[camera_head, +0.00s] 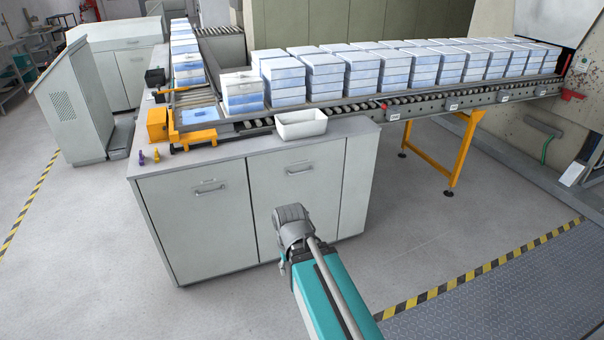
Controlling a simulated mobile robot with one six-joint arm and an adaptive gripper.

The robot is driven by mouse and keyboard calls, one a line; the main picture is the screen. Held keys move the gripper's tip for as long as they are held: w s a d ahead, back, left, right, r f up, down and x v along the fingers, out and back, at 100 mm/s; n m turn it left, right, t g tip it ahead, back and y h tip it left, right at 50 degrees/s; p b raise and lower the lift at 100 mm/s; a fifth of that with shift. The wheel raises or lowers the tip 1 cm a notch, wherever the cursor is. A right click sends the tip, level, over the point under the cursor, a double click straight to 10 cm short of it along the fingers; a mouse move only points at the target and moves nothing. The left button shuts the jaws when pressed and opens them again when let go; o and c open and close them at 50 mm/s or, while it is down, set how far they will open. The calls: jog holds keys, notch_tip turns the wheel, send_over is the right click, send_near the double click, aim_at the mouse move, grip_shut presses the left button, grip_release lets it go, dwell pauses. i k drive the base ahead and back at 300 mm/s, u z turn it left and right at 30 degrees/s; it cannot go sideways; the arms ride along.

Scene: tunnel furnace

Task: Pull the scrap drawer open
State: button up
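A grey cabinet (232,229) stands in the middle of the camera_head view. Its front has a left panel with a bar handle (210,188) and a middle panel with a bar handle (299,170). Both fronts look flush with the cabinet, so they appear shut. No label shows which one is the scrap drawer. The grey end of my arm, with my gripper (290,214), overlaps the lower part of the middle panel in the picture, below its handle. Its fingers cannot be made out, and I see no contact with either handle.
A white bin (301,124) sits on the cabinet top. A roller conveyor (430,99) carries stacks of blue-white blocks behind it. A yellow conveyor leg (464,152) stands at the right. The floor (235,310) before the cabinet is clear; striped tape edges a metal plate (520,285).

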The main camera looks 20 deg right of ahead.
aim_at(311, 176)
jog(key=z, duration=0.05)
jog(key=i, duration=1)
jog(key=u, duration=0.05)
